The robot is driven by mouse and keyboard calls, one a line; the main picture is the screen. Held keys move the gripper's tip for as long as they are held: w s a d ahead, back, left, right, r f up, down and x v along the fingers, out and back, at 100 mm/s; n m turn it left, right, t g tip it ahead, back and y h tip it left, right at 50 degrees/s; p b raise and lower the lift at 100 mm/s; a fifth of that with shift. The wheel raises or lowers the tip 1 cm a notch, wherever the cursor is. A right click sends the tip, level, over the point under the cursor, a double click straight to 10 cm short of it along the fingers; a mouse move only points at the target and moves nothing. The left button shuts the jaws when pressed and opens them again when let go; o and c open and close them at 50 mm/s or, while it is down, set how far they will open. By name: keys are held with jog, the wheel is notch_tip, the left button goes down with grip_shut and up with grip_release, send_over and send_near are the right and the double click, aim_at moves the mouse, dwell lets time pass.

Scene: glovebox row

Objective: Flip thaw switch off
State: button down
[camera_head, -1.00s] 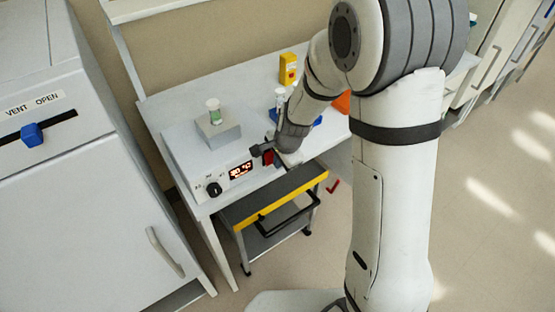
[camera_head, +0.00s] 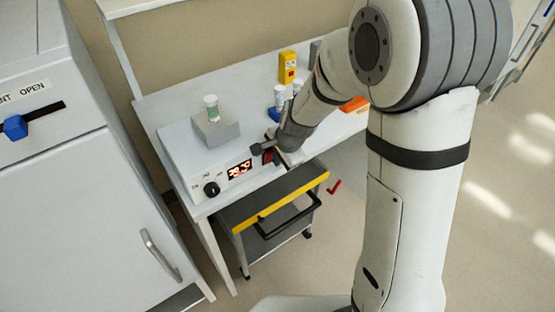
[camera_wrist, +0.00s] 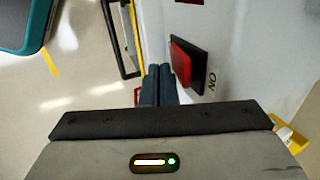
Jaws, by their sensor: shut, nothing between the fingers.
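The thaw switch is a red rocker (camera_wrist: 183,62) on a black plate, with an "ON" label (camera_wrist: 212,82) beside it in the wrist view. In the head view the red switch (camera_head: 268,156) is partly hidden by my gripper at the front face of the white thaw unit (camera_head: 197,160). The unit has a black knob (camera_head: 211,189) and a lit orange display (camera_head: 239,170). My gripper (camera_wrist: 158,70) is shut and empty. Its fingertips show just beside the switch in the wrist view; I cannot tell whether they touch it.
A grey block with a green-labelled vial (camera_head: 211,107) sits on the unit. Tubes in a blue holder (camera_head: 275,114) and a yellow box (camera_head: 288,66) stand behind. A dark cart with a yellow edge (camera_head: 270,208) is below the bench. A white cabinet (camera_head: 85,210) stands at left.

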jog(key=shift+r+p, duration=0.5)
jog(key=shift+r, duration=0.2)
jog(key=shift+s, duration=0.1)
jog(key=s+d+r+b, duration=0.2)
jog(key=s+d+r, duration=0.4)
jog(key=s+r, duration=0.1)
jog(key=shift+s, duration=0.6)
